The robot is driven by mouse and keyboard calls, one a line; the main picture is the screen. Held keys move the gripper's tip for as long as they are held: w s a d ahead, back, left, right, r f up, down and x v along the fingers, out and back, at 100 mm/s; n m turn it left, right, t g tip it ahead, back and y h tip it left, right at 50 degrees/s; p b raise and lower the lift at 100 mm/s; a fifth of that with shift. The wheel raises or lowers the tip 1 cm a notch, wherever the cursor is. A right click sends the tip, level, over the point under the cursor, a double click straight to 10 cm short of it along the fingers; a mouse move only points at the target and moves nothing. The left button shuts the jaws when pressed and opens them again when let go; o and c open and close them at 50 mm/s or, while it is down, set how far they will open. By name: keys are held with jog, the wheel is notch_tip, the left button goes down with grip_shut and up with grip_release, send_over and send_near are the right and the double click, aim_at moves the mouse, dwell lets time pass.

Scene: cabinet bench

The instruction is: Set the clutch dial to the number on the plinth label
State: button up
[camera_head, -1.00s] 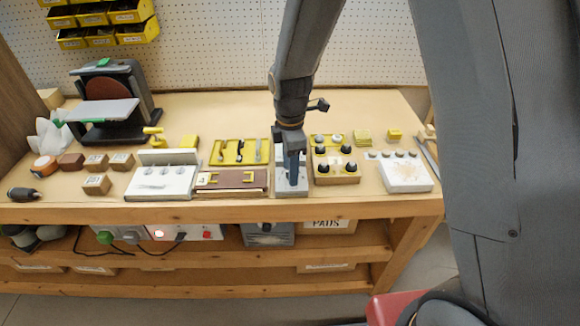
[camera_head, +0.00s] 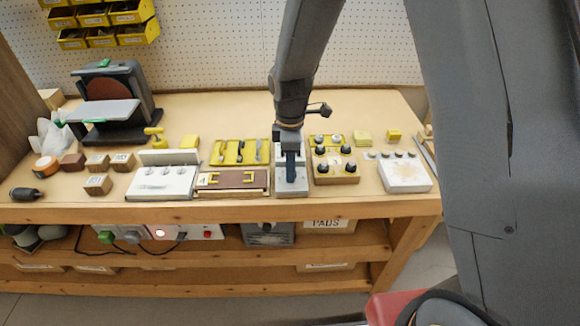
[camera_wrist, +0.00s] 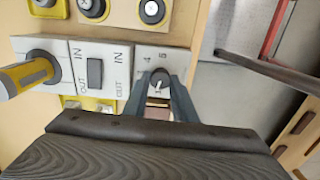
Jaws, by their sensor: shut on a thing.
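The clutch dial (camera_wrist: 159,80) is a small dark round knob with a white pointer mark, on a pale plate (camera_wrist: 183,62) in the wrist view. The numbers 4 and 5 show beside it; a mark near the pointer looks like a 1, partly hidden. The pointer's exact setting is hard to tell. My gripper (camera_wrist: 160,92) is shut on the dial, one finger on each side. In the head view my gripper (camera_head: 291,178) reaches down onto the narrow pale plinth (camera_head: 292,192) and hides the dial. I cannot read a number on the plinth label.
A panel with IN and OUT marks and a dark slot (camera_wrist: 94,73) lies beside the dial, then a yellow-and-grey handle (camera_wrist: 28,75). The bench front is clear.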

jog(key=m+p, duration=0.1)
jog(key=m, duration=0.3)
jog(key=shift+m, duration=0.3)
jog(key=m+p, duration=0.1)
jog(key=m, duration=0.2)
jog(key=shift+w+m, duration=0.1)
jog(key=shift+m, duration=0.3)
jog(key=m+p, duration=0.1)
jog(key=m, duration=0.5)
jog(key=shift+d+m, duration=0.1)
jog(key=shift+m, duration=0.3)
jog(key=o, duration=1)
jog(key=shift+o, duration=0.2)
jog(key=shift+r, duration=0.1)
jog(key=shift+r+b, duration=0.9)
jog(key=shift+r, duration=2.95)
